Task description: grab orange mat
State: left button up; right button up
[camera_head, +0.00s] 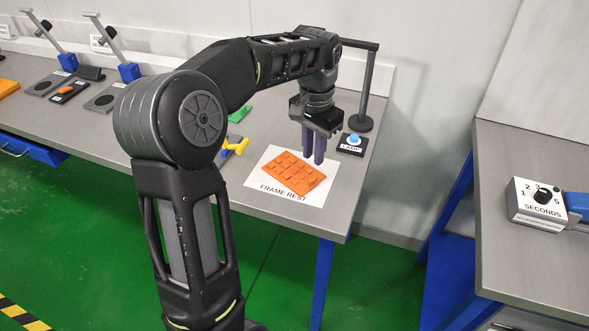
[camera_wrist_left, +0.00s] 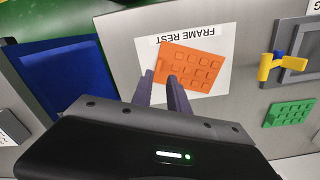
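The orange mat (camera_head: 290,174), a flat piece with raised blocks, lies on the white FRAME REST sheet (camera_head: 257,176) on the table. It also shows in the left wrist view (camera_wrist_left: 195,68). My left gripper (camera_head: 314,158) points down above the far right side of the mat, with nothing between its purple fingers. In the left wrist view its fingers (camera_wrist_left: 160,78) are apart, with a gap between them, and one tip overlaps the mat's edge. I cannot tell how high the tips are above it. My right gripper is not in view.
A blue-topped LAMP button (camera_head: 353,140) and a dark post (camera_head: 366,90) stand just beyond the gripper. A yellow handle (camera_head: 238,146) and a green mat (camera_wrist_left: 290,114) are nearby. A SECONDS dial box (camera_head: 537,203) sits on the separate right table.

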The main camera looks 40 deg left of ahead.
aim_at(313, 178)
pick_arm(q)
jog(key=shift+f, duration=1.35)
jog(key=shift+w+d+f+p, duration=0.1)
jog(key=shift+f+p, duration=0.35)
jog(key=shift+f, duration=2.2)
grip_shut()
jog(key=shift+r, duration=0.1)
